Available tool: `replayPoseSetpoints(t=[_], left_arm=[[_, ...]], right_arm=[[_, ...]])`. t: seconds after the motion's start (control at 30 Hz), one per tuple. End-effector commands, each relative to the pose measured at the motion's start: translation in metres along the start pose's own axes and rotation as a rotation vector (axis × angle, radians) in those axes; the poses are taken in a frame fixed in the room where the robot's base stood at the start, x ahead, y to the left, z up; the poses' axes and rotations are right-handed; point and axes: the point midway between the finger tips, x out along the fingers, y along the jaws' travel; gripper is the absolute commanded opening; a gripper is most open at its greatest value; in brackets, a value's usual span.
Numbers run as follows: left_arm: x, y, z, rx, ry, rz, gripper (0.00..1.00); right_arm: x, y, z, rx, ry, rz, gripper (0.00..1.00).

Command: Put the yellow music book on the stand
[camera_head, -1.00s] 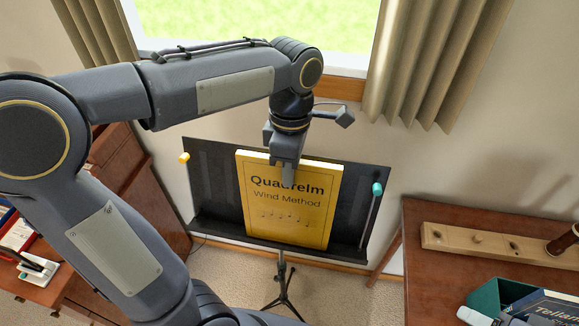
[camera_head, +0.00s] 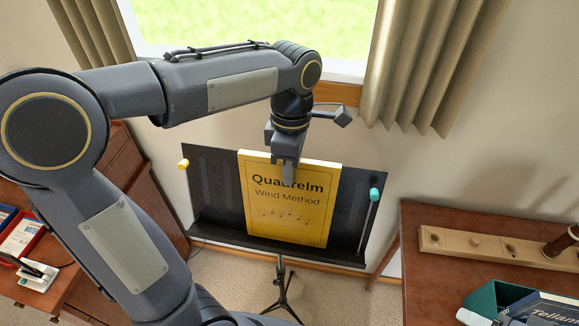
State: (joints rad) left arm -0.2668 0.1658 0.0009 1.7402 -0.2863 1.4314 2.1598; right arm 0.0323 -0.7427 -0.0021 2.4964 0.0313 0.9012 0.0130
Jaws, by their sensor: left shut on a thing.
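My left gripper (camera_head: 288,174) comes down from above and is shut on the book's top edge, with one finger in front of the cover. The finger hides part of the title. The rear finger is hidden behind the book. My right gripper is not in view.
A yellow clip (camera_head: 183,163) and a teal-ended rod (camera_head: 374,194) sit at the stand's sides. A wooden desk (camera_head: 440,285) at right bears a peg board (camera_head: 495,245) and a green box (camera_head: 484,301) with books. A red-brown cabinet stands at left. Curtains hang beside the window.

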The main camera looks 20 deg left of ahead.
Motion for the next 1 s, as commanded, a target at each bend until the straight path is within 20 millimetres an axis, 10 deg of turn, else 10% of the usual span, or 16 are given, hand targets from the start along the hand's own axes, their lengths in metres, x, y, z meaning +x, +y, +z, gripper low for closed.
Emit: replayPoseSetpoints(t=[0.2, 0.53, 1.0], left_arm=[[-0.001, 0.001, 0.0, -0.001, -0.001, 0.007, 0.4], [-0.004, 0.001, 0.0, -0.001, -0.001, 0.006, 0.4], [-0.072, 0.001, 0.0, -0.001, -0.001, 0.007, 0.4]], right_arm=[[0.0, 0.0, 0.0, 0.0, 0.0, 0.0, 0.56], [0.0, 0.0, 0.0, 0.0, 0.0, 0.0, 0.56], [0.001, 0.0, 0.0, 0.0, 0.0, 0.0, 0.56]])
